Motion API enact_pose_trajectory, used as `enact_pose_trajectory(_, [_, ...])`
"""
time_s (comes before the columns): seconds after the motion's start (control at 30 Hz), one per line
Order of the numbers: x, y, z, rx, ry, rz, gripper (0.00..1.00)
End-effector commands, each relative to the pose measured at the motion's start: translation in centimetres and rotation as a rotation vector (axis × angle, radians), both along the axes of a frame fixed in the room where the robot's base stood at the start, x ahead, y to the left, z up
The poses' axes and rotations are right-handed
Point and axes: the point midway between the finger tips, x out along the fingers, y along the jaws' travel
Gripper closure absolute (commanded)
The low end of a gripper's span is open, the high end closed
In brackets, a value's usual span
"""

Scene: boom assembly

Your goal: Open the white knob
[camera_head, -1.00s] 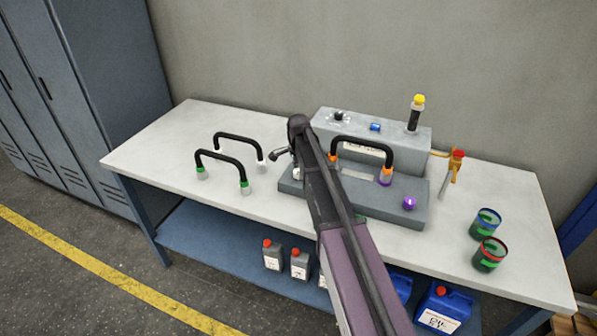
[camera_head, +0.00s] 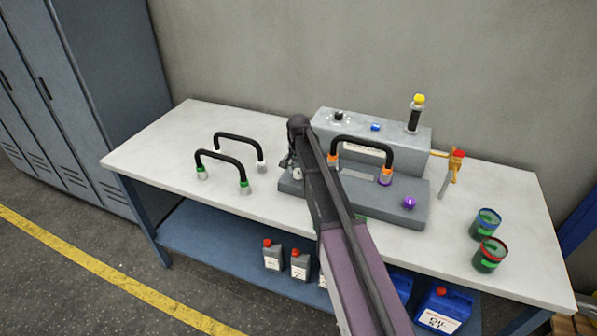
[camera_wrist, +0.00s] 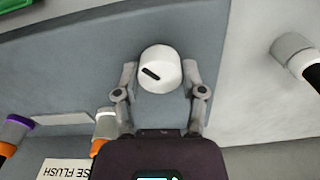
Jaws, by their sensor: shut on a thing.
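The white knob (camera_wrist: 160,68) is a round white cap with a short black slot-like mark, tilted in the wrist view. It sits on the grey base panel. My gripper (camera_wrist: 161,76) has one finger on each side of the knob and is shut on it. In the head view my gripper (camera_head: 289,161) is small and dark at the left end of the grey base block (camera_head: 340,199). My arm hides part of that block, and the knob (camera_head: 297,173) shows only slightly there.
A black hose with orange and purple ends (camera_head: 362,146) arches over the block. Two loose black hoses (camera_head: 222,157) stand left of it. A purple knob (camera_head: 409,203) and two cans (camera_head: 487,222) are at the right. The table's front left is clear.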

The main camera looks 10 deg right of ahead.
Motion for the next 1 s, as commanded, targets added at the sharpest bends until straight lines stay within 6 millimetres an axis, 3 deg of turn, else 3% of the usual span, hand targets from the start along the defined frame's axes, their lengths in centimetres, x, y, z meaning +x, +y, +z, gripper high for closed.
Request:
enact_pose_trajectory(0.47, [-0.32, -0.01, -0.06, 0.000, 0.006, 0.020, 0.94])
enact_pose_trajectory(0.5, [-0.32, -0.01, -0.06, 0.000, 0.006, 0.020, 0.35])
enact_pose_trajectory(0.57, [-0.29, -0.01, -0.06, -0.001, 0.006, 0.020, 0.17])
enact_pose_trajectory(0.6, [-0.27, -0.01, -0.06, 0.000, 0.005, 0.020, 0.12])
enact_pose_trajectory(1.0, [-0.09, 0.00, -0.02, 0.000, 0.002, 0.018, 0.12])
